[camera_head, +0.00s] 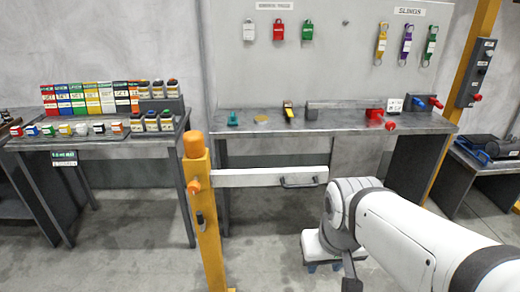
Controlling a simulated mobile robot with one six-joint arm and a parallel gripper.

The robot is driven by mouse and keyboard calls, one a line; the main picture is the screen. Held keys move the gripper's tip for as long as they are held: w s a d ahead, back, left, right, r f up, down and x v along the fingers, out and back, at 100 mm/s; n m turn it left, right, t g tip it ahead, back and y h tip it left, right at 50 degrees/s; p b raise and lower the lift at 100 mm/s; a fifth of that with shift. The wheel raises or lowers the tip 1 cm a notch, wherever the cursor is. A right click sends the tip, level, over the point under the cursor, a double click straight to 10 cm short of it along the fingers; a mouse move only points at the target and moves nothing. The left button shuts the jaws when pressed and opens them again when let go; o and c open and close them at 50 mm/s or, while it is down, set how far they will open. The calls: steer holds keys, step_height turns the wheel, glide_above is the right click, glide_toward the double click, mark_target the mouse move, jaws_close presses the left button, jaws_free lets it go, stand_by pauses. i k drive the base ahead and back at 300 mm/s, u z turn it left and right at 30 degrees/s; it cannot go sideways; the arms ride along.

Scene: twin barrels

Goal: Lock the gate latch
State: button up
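A yellow gate post (207,230) with an orange cap (194,144) stands upright at centre left. A white gate bar (255,177) runs level from beside the post to the right and has a dark pull handle (300,182). On the post are an orange knob (193,186) and a small dark fitting (200,218) below it; I cannot tell which is the latch. My gripper (322,267) points down at the right, below and apart from the bar's right end. Small blue tips show under its white body. Nothing shows held, but its opening is unclear.
A grey bench (270,122) with small tools stands behind the bar. A left table (100,146) holds several coloured boxes and jars. Padlocks and tags hang on the wall. A yellow column (478,55) with a switch box stands at right. Floor around the post is clear.

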mark_target(202, 222)
steer(key=u, duration=1.45)
steer(key=i, duration=0.45)
steer(key=z, duration=1.4)
